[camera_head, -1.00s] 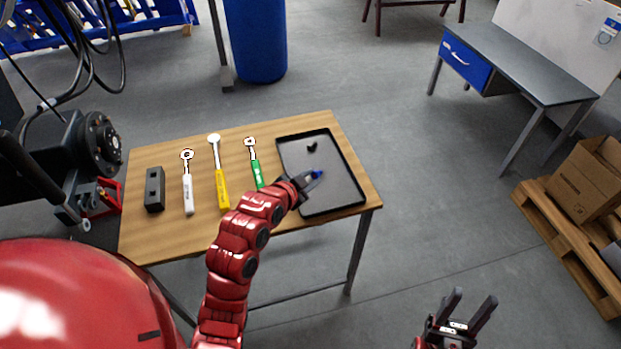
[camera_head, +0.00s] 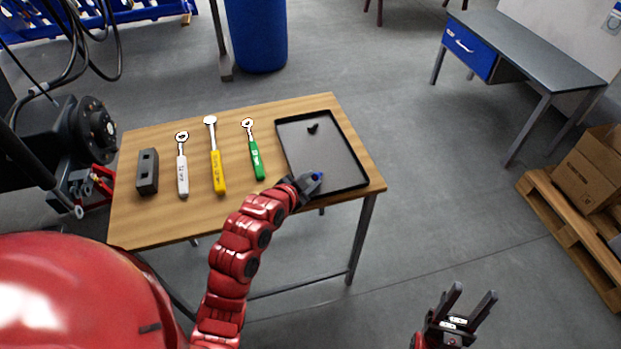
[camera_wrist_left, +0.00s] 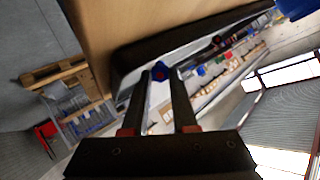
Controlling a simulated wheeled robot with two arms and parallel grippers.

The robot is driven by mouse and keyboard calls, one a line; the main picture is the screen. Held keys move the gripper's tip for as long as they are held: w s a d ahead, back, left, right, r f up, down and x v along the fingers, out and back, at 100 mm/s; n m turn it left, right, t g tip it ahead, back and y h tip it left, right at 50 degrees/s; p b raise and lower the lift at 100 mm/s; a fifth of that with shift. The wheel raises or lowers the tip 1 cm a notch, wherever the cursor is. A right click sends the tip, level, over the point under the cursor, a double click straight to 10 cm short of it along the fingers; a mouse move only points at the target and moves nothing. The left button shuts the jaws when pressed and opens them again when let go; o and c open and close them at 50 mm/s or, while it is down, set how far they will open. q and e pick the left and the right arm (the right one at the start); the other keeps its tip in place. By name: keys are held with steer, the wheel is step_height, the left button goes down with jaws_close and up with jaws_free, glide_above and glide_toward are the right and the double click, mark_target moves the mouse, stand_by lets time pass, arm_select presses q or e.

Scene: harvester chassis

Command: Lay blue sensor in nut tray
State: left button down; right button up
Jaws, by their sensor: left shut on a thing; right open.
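The blue sensor (camera_head: 318,176) is a small blue piece between the fingertips of my left gripper (camera_head: 312,182), which is shut on it. In the head view they show at the front edge of the black nut tray (camera_head: 358,168); how high they are above it I cannot tell. In the left wrist view the blue sensor (camera_wrist_left: 158,71) sits between the two finger ends of my left gripper (camera_wrist_left: 160,80), with the tray's dark side (camera_wrist_left: 185,38) just beyond. A small dark piece (camera_head: 313,128) lies in the tray. My right gripper (camera_head: 468,308) is open and empty, away from the table.
On the wooden table (camera_head: 225,212) left of the tray lie a green-handled wrench (camera_head: 256,160), a yellow-handled tool (camera_head: 217,170), a white-handled wrench (camera_head: 182,175) and a dark block (camera_head: 147,171). Most of the tray floor is bare.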

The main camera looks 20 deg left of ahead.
arm_select(q)
steer(key=c, duration=0.6)
jaws_free()
steer(key=shift+s, duration=0.1)
steer(key=v, duration=0.5)
steer(key=shift+s+a+b, duration=0.15)
steer(key=shift+a+b, duration=0.05)
steer(key=shift+b, duration=0.2)
steer(key=p+v, duration=1.2)
steer(key=shift+d+r+p, duration=0.1)
steer(key=shift+d+p, duration=0.05)
steer(key=shift+p, duration=0.2)
